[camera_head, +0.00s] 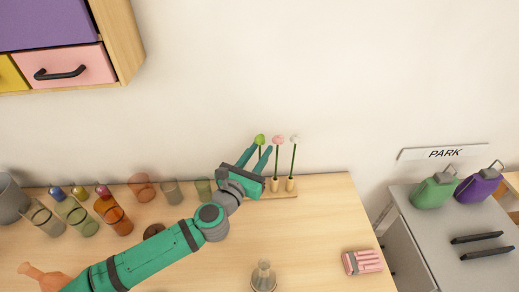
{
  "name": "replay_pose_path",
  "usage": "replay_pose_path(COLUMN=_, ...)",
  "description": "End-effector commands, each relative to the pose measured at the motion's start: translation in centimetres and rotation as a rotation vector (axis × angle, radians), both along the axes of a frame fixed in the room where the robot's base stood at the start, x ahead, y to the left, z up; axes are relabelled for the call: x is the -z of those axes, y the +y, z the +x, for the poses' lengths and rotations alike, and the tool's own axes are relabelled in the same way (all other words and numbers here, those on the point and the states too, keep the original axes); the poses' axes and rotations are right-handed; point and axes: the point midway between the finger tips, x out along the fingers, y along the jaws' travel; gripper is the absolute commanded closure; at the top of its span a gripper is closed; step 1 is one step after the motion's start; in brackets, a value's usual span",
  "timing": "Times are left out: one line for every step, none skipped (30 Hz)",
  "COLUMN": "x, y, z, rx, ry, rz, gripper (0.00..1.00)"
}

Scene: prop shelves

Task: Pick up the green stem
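The green-topped stem (260,139) stands upright at the left end of a row of three stems. A pink-topped stem (278,140) and a whitish-topped stem (295,138) stand to its right. The stems stand in small tan holders on a wooden base (291,195) near the wall. My gripper (261,149) is open, its two teal fingers pointing up toward the wall. In the picture the green-topped stem shows between the fingers; I cannot tell whether either finger touches it. My gripper's body hides the lower part of this stem and its holder.
Several coloured glasses (112,216) and small bottles stand on the left of the wooden table. A clear flask (263,276) and a pink block-like object (362,262) lie nearer the front. A grey cabinet with green (434,192) and purple containers stands right. A wall cupboard hangs upper left.

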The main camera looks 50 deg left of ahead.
Motion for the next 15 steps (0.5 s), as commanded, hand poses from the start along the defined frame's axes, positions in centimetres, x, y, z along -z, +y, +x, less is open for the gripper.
replay_pose_path(x=0.00, y=-0.02, z=0.02, rx=0.000, ry=0.000, rz=0.000, gripper=0.73)
replay_pose_path(x=0.00, y=-0.03, z=0.01, rx=0.000, ry=0.000, rz=0.000, gripper=0.73)
replay_pose_path(x=0.01, y=-0.03, z=0.01, rx=0.001, ry=0.000, rz=0.000, gripper=0.73)
replay_pose_path(x=0.01, y=-0.08, z=0.04, rx=0.002, ry=0.000, rz=0.000, gripper=0.73)
replay_pose_path(x=0.01, y=-0.10, z=0.06, rx=0.002, ry=0.000, rz=0.000, gripper=0.80)
replay_pose_path(x=0.01, y=-0.12, z=0.07, rx=0.002, ry=0.000, rz=0.000, gripper=0.89)
replay_pose_path(x=0.02, y=-0.13, z=0.08, rx=0.002, ry=0.000, rz=0.000, gripper=0.97)
replay_pose_path(x=0.02, y=-0.13, z=0.07, rx=0.003, ry=0.000, rz=0.000, gripper=1.00)
replay_pose_path(x=0.02, y=-0.14, z=0.08, rx=0.003, ry=0.000, rz=0.000, gripper=1.00)
replay_pose_path(x=0.02, y=-0.13, z=0.07, rx=0.003, ry=0.000, rz=0.000, gripper=1.00)
replay_pose_path(x=0.02, y=-0.13, z=0.07, rx=0.003, ry=0.000, rz=0.000, gripper=1.00)
replay_pose_path(x=0.02, y=-0.14, z=0.06, rx=0.003, ry=0.000, rz=0.000, gripper=1.00)
replay_pose_path(x=0.02, y=-0.13, z=0.06, rx=0.002, ry=0.000, rz=0.000, gripper=1.00)
replay_pose_path(x=0.02, y=-0.13, z=0.06, rx=0.002, ry=0.000, rz=0.000, gripper=1.00)
replay_pose_path(x=0.02, y=-0.12, z=0.05, rx=0.002, ry=0.000, rz=0.000, gripper=1.00)
